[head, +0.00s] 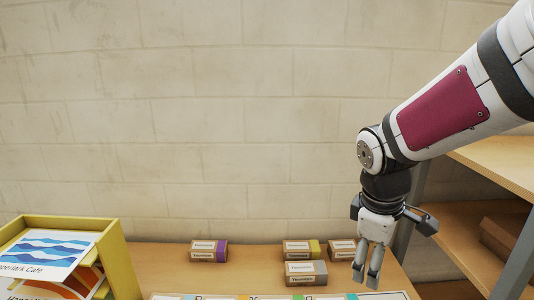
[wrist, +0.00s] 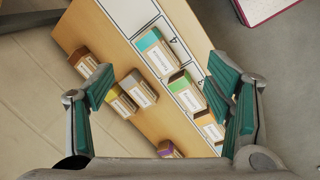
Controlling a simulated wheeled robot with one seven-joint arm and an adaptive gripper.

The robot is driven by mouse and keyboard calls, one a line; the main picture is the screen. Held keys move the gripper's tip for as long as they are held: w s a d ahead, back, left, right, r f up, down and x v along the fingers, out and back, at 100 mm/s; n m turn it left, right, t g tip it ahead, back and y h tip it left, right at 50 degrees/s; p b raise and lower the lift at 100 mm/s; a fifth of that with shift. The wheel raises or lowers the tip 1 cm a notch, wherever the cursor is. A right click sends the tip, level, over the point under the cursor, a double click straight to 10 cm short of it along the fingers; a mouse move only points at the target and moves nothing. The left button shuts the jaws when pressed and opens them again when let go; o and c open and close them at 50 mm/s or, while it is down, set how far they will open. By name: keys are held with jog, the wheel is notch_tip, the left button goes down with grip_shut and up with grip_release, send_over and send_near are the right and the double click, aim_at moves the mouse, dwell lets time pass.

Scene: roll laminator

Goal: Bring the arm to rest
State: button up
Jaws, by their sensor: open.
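My arm comes in from the upper right of the head view and hangs down. My gripper (head: 366,278) points downward above the right end of the wooden table (head: 160,262). Its fingers are apart with nothing between them. In the wrist view, the two green-padded fingers of my gripper (wrist: 160,72) stand wide apart at left and right. Small labelled boxes show below and beyond them. The fingers look clear of the boxes, though the exact height above the table is hard to tell.
Boxes with purple (head: 208,251), yellow (head: 300,249), brown (head: 342,250) and grey (head: 306,273) bands stand on the table. Teal (wrist: 157,55), green (wrist: 186,90) and orange (wrist: 209,125) boxes sit on marked cells. A yellow rack (head: 118,262) holds printed sheets. Wooden shelves (head: 500,155) stand right.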

jog(key=s+r+m+t, duration=0.1)
jog(key=s+r+m, duration=0.1)
jog(key=s, duration=0.3)
jog(key=s+a+r+m+t+y, duration=0.1)
jog(key=s+r+m, duration=0.2)
jog(key=s+m, duration=0.2)
jog(key=s+r+m+t, duration=0.1)
jog(key=s+r+m, duration=0.1)
jog(key=s, duration=0.4)
jog(key=shift+s+a+r+m+y, duration=0.2)
jog(key=shift+m+y, duration=0.2)
jog(key=shift+m, duration=0.3)
